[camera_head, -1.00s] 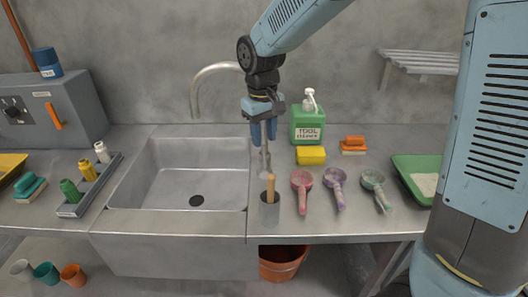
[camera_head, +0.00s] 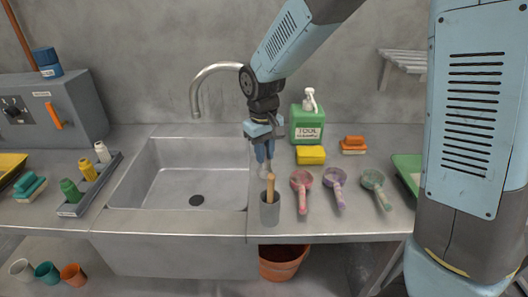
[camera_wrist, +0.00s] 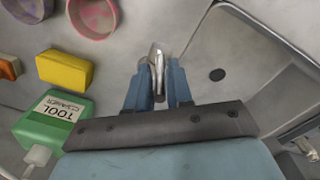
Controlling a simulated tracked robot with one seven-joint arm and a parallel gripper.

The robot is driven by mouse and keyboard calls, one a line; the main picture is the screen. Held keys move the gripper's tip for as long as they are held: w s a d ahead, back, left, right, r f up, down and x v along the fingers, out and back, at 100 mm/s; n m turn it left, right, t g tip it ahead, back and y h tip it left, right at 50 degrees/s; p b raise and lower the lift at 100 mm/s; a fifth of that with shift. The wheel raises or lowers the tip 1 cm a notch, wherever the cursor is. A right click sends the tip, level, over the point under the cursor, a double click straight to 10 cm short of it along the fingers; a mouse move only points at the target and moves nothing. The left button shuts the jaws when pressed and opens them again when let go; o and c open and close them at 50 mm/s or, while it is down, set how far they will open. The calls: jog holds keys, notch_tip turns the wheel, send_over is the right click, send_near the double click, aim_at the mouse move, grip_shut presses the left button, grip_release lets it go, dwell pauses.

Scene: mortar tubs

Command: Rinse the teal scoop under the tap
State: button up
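The teal scoop (camera_head: 374,182) lies on the counter, rightmost of three scoops, with pale residue on it. The curved metal tap (camera_head: 217,68) rises behind the sink (camera_head: 180,180); I see no water coming from it. My gripper (camera_head: 265,157) points down at the sink's right edge, well left of the teal scoop. Its blue fingers are close together around an upright metal piece, perhaps the tap's lever (camera_wrist: 157,58), and seem closed on it. The fingers partly hide this piece. The teal scoop is not in the wrist view.
A grey cup (camera_head: 269,211) with a wooden handle stands just in front of my gripper. A pink scoop (camera_head: 302,180) and purple scoop (camera_head: 335,178) lie right of it. A yellow sponge (camera_head: 310,155) and green cleaner bottle (camera_head: 307,125) stand behind. The sink basin is empty.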

grip_shut()
dwell(1.0)
